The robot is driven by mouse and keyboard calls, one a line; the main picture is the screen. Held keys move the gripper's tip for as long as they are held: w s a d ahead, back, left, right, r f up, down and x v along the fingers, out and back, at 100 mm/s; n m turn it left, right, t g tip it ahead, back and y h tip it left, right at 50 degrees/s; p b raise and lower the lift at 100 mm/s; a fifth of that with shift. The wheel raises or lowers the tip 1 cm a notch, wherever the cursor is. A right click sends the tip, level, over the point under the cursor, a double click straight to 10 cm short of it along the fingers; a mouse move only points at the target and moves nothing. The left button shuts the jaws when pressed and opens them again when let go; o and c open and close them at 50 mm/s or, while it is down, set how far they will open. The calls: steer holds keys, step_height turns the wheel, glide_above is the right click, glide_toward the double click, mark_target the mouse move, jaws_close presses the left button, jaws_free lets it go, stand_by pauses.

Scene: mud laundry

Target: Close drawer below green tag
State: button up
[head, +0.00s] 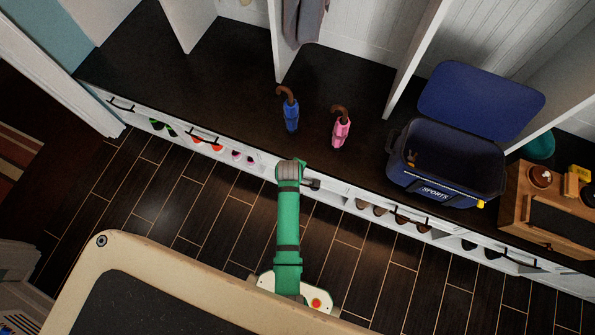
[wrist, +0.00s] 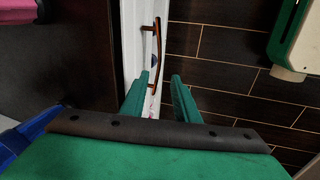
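In the wrist view, a white drawer front (wrist: 134,45) runs along the bench edge and carries a dark, brownish handle (wrist: 156,50). My gripper (wrist: 160,90) has its two green fingers apart, one on each side of the handle's near end. I cannot tell whether they touch the handle. In the head view, my green arm reaches the front edge of the bench (head: 215,75), and its wrist hides the drawer front there. I cannot make out a green tag in either view, nor tell how far this drawer stands out.
An open blue sports cooler (head: 447,165) and a wooden crate (head: 550,215) are at the right. Shoes sit in the bench front. The tiled floor (head: 155,205) is clear.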

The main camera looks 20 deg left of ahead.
steer(key=x, duration=1)
steer(key=shift+w+f+n+g, duration=0.25)
steer(key=shift+w+n+g, duration=0.05)
steer(key=shift+w+n, duration=0.1)
steer(key=shift+c, duration=0.3)
jaws_close()
